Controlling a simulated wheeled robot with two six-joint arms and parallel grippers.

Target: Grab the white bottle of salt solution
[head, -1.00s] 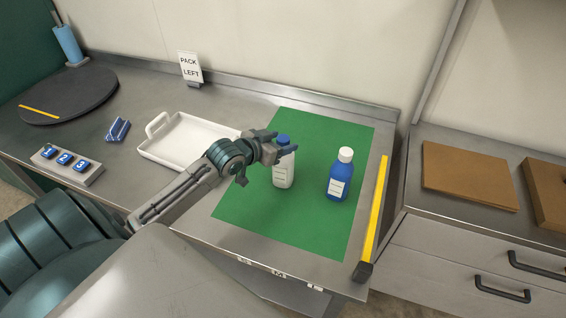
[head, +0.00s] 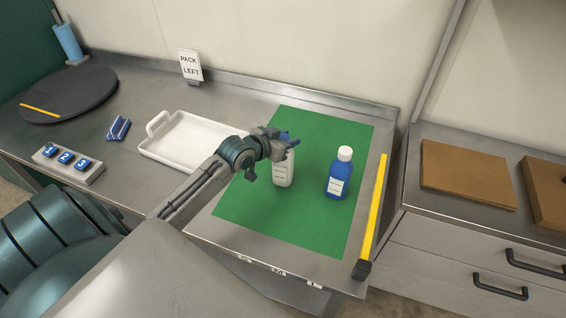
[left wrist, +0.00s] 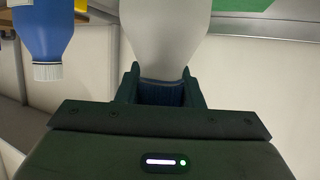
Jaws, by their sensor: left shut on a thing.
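The white bottle (head: 284,172) with a blue cap stands on the green mat (head: 318,229). My left gripper (head: 287,143) is at the bottle's top and is shut on its blue cap. In the left wrist view the white bottle (left wrist: 166,32) shows upside down, with its cap (left wrist: 162,93) between the fingers (left wrist: 160,85). A blue bottle (head: 338,177) with a white cap stands to the right on the mat; it also shows in the left wrist view (left wrist: 43,30). My right gripper is not in view.
A white tray (head: 160,152) lies left of the mat. A block with numbered blue buttons (head: 68,163), a small blue holder (head: 118,128) and a dark round plate (head: 67,96) are farther left. A yellow strip (head: 374,215) runs along the right edge.

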